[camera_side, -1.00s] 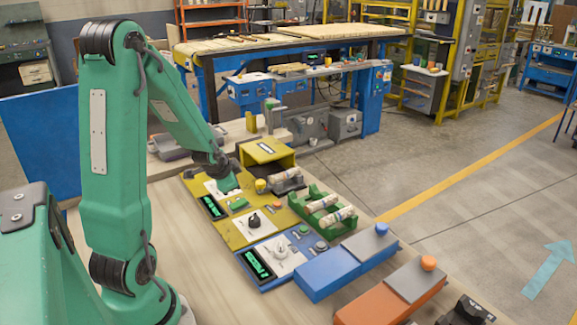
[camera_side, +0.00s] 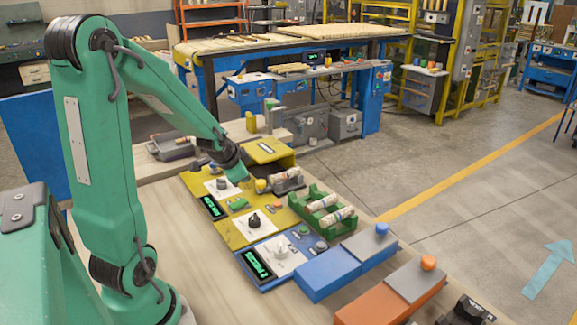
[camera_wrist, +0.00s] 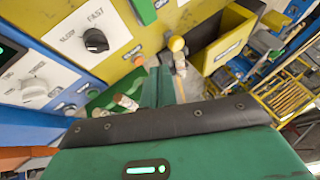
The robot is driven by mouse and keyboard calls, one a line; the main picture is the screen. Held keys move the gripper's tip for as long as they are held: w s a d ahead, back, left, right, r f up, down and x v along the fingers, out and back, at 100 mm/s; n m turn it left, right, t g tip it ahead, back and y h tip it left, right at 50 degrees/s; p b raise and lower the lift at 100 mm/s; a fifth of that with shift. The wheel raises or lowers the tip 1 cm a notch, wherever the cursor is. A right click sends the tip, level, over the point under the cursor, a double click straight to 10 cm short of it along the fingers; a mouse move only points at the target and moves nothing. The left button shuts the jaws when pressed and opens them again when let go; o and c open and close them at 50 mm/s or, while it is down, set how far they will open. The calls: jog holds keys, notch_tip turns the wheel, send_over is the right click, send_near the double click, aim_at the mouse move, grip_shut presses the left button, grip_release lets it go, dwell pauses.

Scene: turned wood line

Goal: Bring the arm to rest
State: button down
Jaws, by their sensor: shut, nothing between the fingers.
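My gripper (camera_side: 243,180) hangs above the far end of the yellow control panel (camera_side: 232,233), left of a small yellow knob (camera_side: 261,185). Its green fingers are shut with nothing between them. In the wrist view my gripper (camera_wrist: 163,88) reaches out over the panel, and the yellow knob (camera_wrist: 176,43) shows beyond its tips. I cannot tell the exact height of the fingertips above the panel.
A yellow open-fronted box (camera_side: 266,150) stands close behind my gripper. A green rack (camera_side: 312,205) holds light turned wood pieces (camera_side: 338,216). A blue panel (camera_side: 262,283), a blue box (camera_side: 328,274) and an orange box (camera_side: 375,308) lie nearer. Bare table (camera_side: 195,265) is on the left.

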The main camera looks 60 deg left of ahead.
jog(key=s+d+r+h, duration=0.2)
jog(key=d+r, duration=0.6)
jog(key=d, duration=0.5)
jog(key=s+d+r+n+h, duration=0.2)
jog(key=s+d+r, duration=0.2)
jog(key=s+d, duration=0.5)
jog(key=shift+d, duration=0.65)
